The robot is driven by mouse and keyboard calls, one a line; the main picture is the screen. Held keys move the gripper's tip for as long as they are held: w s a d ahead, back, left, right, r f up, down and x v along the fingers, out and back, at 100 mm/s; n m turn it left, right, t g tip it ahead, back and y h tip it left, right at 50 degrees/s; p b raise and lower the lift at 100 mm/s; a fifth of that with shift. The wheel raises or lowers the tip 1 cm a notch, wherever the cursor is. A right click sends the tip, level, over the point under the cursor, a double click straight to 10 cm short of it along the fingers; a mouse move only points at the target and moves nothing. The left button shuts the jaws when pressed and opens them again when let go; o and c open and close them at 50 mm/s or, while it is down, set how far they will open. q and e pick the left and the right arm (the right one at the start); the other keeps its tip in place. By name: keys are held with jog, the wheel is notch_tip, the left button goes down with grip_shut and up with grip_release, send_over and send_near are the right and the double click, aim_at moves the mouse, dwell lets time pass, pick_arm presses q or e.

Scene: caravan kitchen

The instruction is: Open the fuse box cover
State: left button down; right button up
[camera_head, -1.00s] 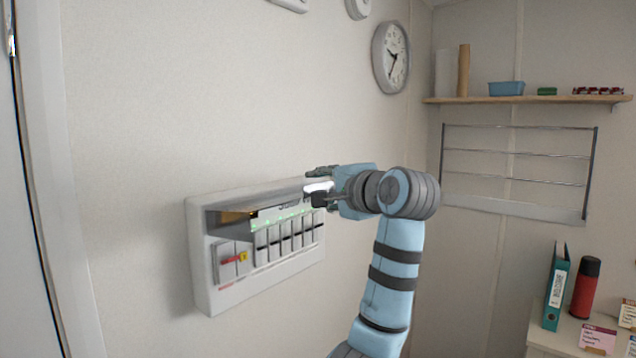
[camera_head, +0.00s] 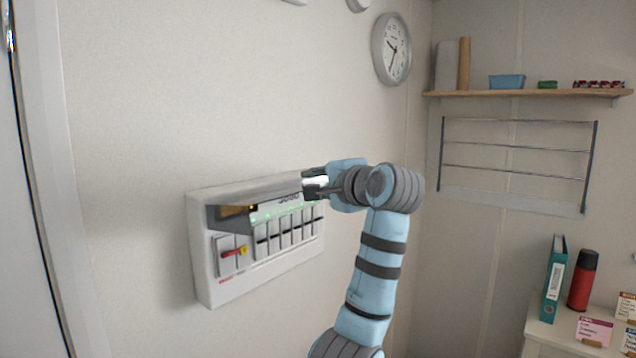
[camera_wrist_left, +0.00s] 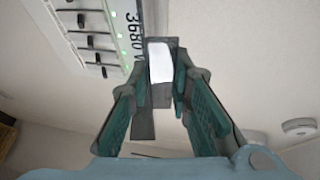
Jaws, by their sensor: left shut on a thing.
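The white fuse box (camera_head: 203,265) is on the wall at left of centre in the head view. Its cover (camera_head: 262,191) stands raised along the top, seen nearly edge-on as a grey band. Breaker switches and a red lever below it are exposed. My left gripper (camera_head: 313,184) is at the cover's right end, shut on its edge. In the left wrist view, the gripper (camera_wrist_left: 161,78) has its fingers either side of a white tab (camera_wrist_left: 160,62) on a dark strip; the exact contact is partly hidden. My right gripper is not in view.
A clock (camera_head: 391,48) hangs above right of the box. A wooden shelf (camera_head: 530,94) and a wire rack (camera_head: 515,165) are on the right wall. A teal binder (camera_head: 553,285) and a red flask (camera_head: 583,280) stand on a counter at lower right. The wall left of the box is bare.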

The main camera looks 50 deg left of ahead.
pick_arm(q)
jog(key=f+b, duration=0.1)
jog(key=b, duration=0.1)
jog(key=d+f+y+b, duration=0.1)
jog(key=f+b, duration=0.1)
jog(key=b, duration=0.1)
jog(key=d+f+m+y+b, duration=0.1)
jog(key=b, duration=0.2)
jog(key=shift+w+f, duration=0.1)
jog(key=shift+f, duration=0.25)
jog(key=shift+t, duration=0.3)
jog(key=c, duration=1.5)
grip_release()
jog(key=v, duration=1.2)
jog(key=shift+w, duration=0.1)
jog(key=shift+a+f, duration=0.1)
